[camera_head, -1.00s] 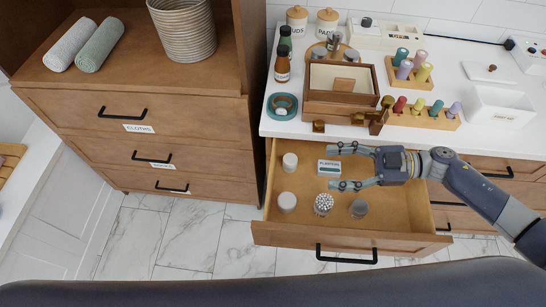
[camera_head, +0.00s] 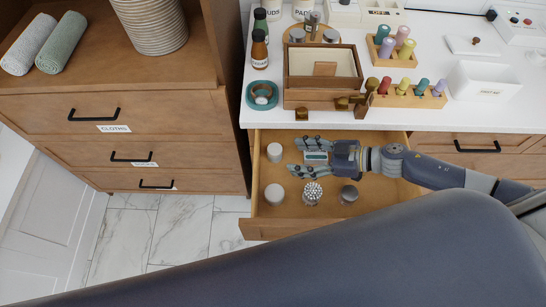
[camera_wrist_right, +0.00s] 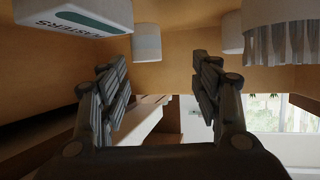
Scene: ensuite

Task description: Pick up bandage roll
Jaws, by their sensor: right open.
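Two plain white cylinders stand in the open drawer, one at the back left (camera_head: 275,152) and one at the front left (camera_head: 274,194). Either could be the bandage roll; I cannot tell which. My right gripper (camera_head: 298,157) is open and empty inside the drawer, fingers pointing left. The back cylinder is just ahead of its fingertips, not touched. In the right wrist view this cylinder (camera_wrist_right: 146,42) shows beyond the gap between the open fingers (camera_wrist_right: 158,80), and the other cylinder (camera_wrist_right: 229,33) is farther right. My left gripper is out of view.
A plasters box (camera_head: 316,156) lies beside the gripper's fingers. A jar of cotton swabs (camera_head: 312,192) and a grey-lidded jar (camera_head: 348,193) stand nearer the drawer front (camera_head: 285,228). The crowded counter (camera_head: 330,119) overhangs behind. The drawer's left wall (camera_head: 256,185) is close to the cylinders.

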